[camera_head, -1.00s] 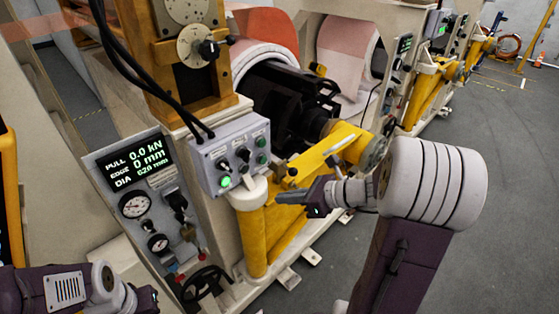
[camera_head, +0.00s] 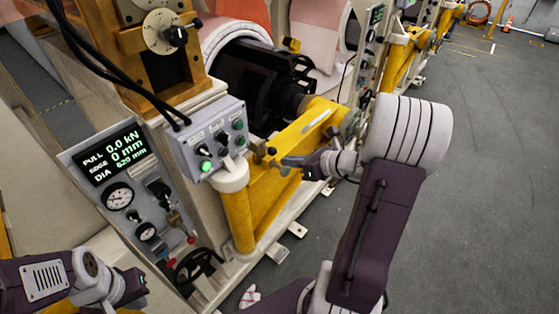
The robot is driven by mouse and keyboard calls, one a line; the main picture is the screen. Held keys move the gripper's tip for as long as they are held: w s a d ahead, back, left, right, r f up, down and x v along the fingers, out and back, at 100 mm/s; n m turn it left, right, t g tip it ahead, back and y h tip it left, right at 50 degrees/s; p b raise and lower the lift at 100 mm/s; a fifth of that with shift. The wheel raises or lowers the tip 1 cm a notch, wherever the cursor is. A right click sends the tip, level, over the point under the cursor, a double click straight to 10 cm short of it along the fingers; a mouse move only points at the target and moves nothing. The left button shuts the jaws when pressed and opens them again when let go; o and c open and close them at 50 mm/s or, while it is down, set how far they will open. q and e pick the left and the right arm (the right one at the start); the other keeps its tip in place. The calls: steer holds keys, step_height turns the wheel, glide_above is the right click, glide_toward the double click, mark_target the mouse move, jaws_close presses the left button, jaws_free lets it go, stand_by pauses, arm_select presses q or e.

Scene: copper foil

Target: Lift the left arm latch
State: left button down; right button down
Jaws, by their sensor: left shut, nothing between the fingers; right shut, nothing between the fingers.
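A yellow arm (camera_head: 312,122) reaches out from the machine's near yellow post. A small black knob or catch (camera_head: 271,150) sits at the post end of this arm; I cannot tell for sure that it is the latch. My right gripper (camera_head: 288,161) is shut and empty in front of the yellow arm, its tips just right of and below the black piece. Whether they touch it cannot be told. My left gripper (camera_head: 140,285) is shut and empty at the lower left, below the gauge panel and away from the yellow arm.
A grey button box (camera_head: 207,138) stands left of the yellow arm. A panel with a display and gauges (camera_head: 118,197) and a black handwheel (camera_head: 195,267) are below it. Black cables hang at upper left. The grey floor (camera_head: 480,190) at right is clear.

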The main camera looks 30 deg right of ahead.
steer(key=x, duration=0.4)
steer(key=shift+w+a+f, duration=0.15)
steer(key=shift+w, duration=0.15)
arm_select(q)
steer(key=shift+w, duration=0.1)
